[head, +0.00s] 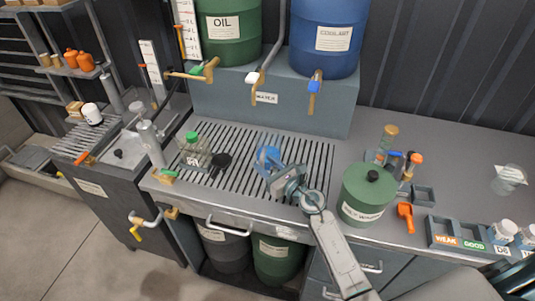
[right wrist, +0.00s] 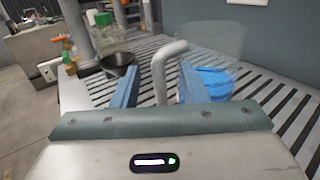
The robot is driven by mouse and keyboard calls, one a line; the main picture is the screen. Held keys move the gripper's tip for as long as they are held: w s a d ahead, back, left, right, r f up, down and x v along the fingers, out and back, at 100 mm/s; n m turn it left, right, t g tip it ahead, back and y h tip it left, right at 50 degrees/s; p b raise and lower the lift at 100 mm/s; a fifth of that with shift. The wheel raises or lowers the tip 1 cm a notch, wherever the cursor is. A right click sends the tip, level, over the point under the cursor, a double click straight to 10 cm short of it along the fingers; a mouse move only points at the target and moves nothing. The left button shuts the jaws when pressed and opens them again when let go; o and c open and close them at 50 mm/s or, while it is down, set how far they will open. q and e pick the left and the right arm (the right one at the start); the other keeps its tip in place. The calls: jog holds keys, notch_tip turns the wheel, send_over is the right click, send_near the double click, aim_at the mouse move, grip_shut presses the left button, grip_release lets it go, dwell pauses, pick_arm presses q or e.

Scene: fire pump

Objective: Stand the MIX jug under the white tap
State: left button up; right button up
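A clear jug (head: 268,154) with blue liquid in its bottom stands on the slatted drain grate (head: 232,140). It also shows in the right wrist view (right wrist: 215,55), with its grey handle (right wrist: 158,72) towards me. I cannot read MIX on it. My right gripper (head: 273,167) is at the handle; in the right wrist view its fingers (right wrist: 160,75) are apart, one either side of the handle, with gaps visible. The white tap (head: 252,79) is on the back ledge above the WATER label, behind and slightly left of the jug. My left gripper is not in view.
A green-capped bottle (head: 194,151) and black funnel (head: 220,163) stand left on the grate. A green canister (head: 367,194) stands to the right. Oil (head: 232,45) and coolant (head: 325,55) drums sit on the ledge. Another clear jug (head: 508,180) is far right. The grate below the white tap is clear.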

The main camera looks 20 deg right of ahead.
jog(key=shift+s, duration=0.1)
grip_shut()
jog(key=shift+r, duration=0.1)
